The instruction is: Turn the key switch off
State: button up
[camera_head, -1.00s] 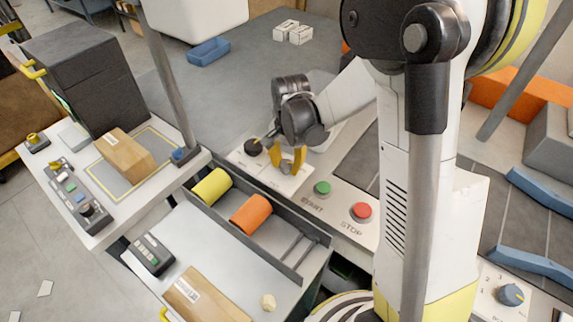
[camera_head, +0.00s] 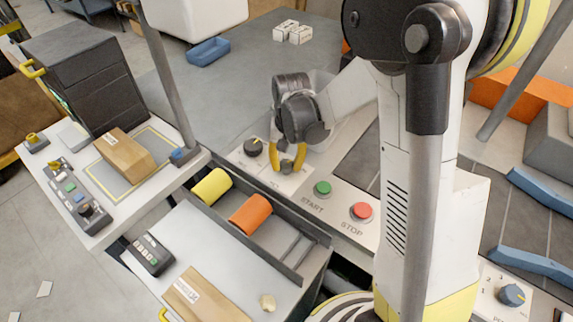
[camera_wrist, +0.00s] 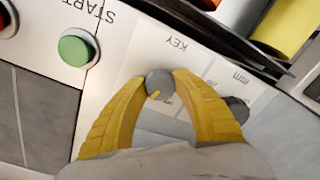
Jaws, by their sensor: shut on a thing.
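The key switch (camera_wrist: 159,82) is a round grey knob with a small yellow mark, on a white panel plate lettered KEY in the wrist view. My gripper (camera_wrist: 160,86) has its yellow fingers closed around this knob, one tip on each side. In the head view my gripper (camera_head: 287,166) points down at the panel (camera_head: 335,210), and the fingers largely hide the key switch. The knob's yellow mark points toward the palm side and slightly left in the wrist view. The exact switch setting cannot be read.
A black knob (camera_head: 253,147) sits left of my gripper. A green START button (camera_head: 322,188) and a red STOP button (camera_head: 361,211) stand to the right. Yellow (camera_head: 211,186) and orange (camera_head: 250,214) rolls lie in a tray in front of the panel.

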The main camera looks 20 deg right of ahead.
aim_at(287, 162)
jog(key=n, duration=1.2)
jog(key=shift+n, duration=0.3)
dwell(0.4)
jog(key=o, duration=1.2)
jog(key=r, duration=1.2)
jog(key=shift+w+d, duration=0.2)
